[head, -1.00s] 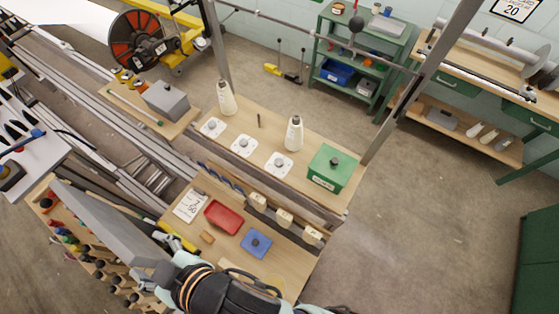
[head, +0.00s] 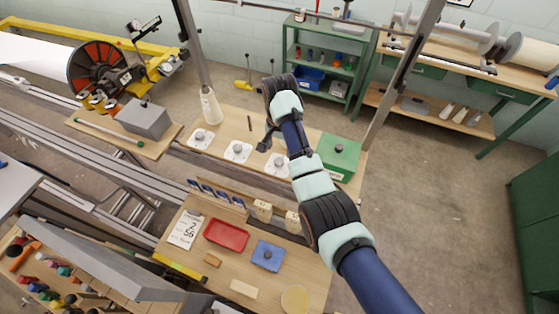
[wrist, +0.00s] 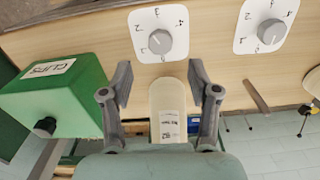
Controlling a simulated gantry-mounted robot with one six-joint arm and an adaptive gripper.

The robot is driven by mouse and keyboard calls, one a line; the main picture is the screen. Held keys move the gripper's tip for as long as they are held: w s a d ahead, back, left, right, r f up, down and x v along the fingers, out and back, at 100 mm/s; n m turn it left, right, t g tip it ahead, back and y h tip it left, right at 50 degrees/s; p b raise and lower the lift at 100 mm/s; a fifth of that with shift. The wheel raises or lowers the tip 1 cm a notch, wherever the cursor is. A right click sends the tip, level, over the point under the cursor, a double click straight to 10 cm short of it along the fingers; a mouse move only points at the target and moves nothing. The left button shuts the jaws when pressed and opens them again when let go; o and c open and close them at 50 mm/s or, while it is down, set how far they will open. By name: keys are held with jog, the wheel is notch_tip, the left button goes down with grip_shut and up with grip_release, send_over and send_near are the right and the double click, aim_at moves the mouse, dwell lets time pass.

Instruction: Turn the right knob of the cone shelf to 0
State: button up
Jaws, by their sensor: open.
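The cone shelf (head: 228,121) is a pale wooden board with a row of white dial plates, each with a grey knob. The right knob (head: 281,161) sits beside the green box; in the wrist view it is the knob (wrist: 159,41) at top centre, on a numbered plate. Its exact pointer setting is too small to tell. The middle knob (head: 237,149) also shows in the wrist view (wrist: 271,31). My gripper (wrist: 161,80) is open, its fingertips apart and just short of the right knob's plate in the picture.
The green clips box (head: 339,156) stands close to the right knob. Another white cone (head: 210,106) stands at the shelf's left end. A red tray (head: 226,235) and blue box (head: 268,256) lie on the nearer table. A metal post (head: 402,75) rises right of the shelf.

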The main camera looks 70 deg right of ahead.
aim_at(279, 161)
notch_tip(279, 161, down, 7)
jog(key=shift+a, duration=0.1)
jog(key=c, duration=1.2)
jog(key=shift+o, duration=0.2)
